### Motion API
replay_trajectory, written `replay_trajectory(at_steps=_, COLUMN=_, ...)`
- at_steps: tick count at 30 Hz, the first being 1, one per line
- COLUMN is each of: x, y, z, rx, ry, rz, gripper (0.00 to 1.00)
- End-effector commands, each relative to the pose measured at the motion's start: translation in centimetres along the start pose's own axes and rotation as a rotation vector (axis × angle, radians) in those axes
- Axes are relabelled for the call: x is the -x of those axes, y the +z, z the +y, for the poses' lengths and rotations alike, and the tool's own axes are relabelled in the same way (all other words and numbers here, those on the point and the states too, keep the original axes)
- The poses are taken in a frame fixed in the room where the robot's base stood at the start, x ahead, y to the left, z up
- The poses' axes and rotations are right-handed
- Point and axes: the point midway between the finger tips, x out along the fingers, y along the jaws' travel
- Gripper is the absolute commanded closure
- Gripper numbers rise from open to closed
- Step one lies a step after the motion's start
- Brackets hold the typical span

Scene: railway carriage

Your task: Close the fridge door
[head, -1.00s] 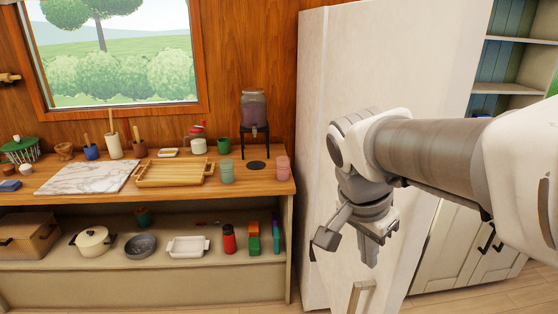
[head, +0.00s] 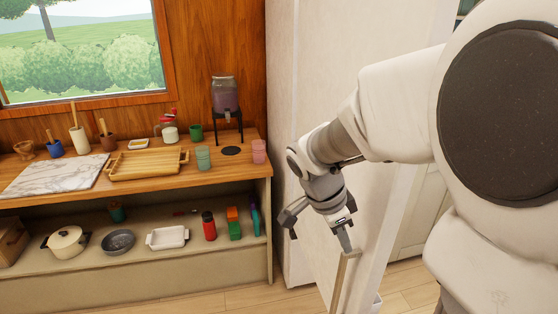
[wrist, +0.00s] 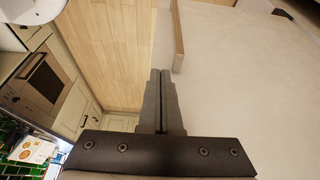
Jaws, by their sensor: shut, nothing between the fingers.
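The tall white fridge (head: 283,150) stands right of the counter in the head view. Its pale door (head: 375,85) seems to stand ajar, its outer face toward me and its side edge showing on the right. The door has an upright wooden handle (head: 342,285), low in the picture; it also shows in the wrist view (wrist: 178,42). My gripper (head: 347,247) is shut and empty, pointing down in front of the door. Its fingertips (wrist: 159,74) are close to the handle's end; I cannot tell whether they touch. My arm hides part of the door.
A wooden counter (head: 237,168) with a tray, cups and a drink dispenser (head: 225,95) stands left of the fridge. Its lower shelf holds pots and a red flask (head: 209,225). Wooden floor (wrist: 108,45) is clear beside the door in the wrist view.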

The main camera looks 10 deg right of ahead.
Motion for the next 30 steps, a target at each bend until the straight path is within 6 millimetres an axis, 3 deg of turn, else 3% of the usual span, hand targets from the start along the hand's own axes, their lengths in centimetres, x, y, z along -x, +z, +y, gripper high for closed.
replay_trajectory(at_steps=3, x=-2.3, y=-0.2, z=0.1, rx=-0.002, ry=0.004, rz=-0.001, gripper=1.0)
replay_trajectory(at_steps=6, x=-2.5, y=-2.0, z=0.0, rx=-0.005, ry=0.001, rz=-0.001, gripper=1.0)
replay_trajectory(at_steps=12, x=-3.2, y=-3.5, z=0.0, rx=-0.002, ry=0.0, rz=-0.001, gripper=1.0)
replay_trajectory(at_steps=30, x=-3.5, y=-4.0, z=-0.1, rx=0.004, ry=-0.002, rz=0.0, gripper=1.0)
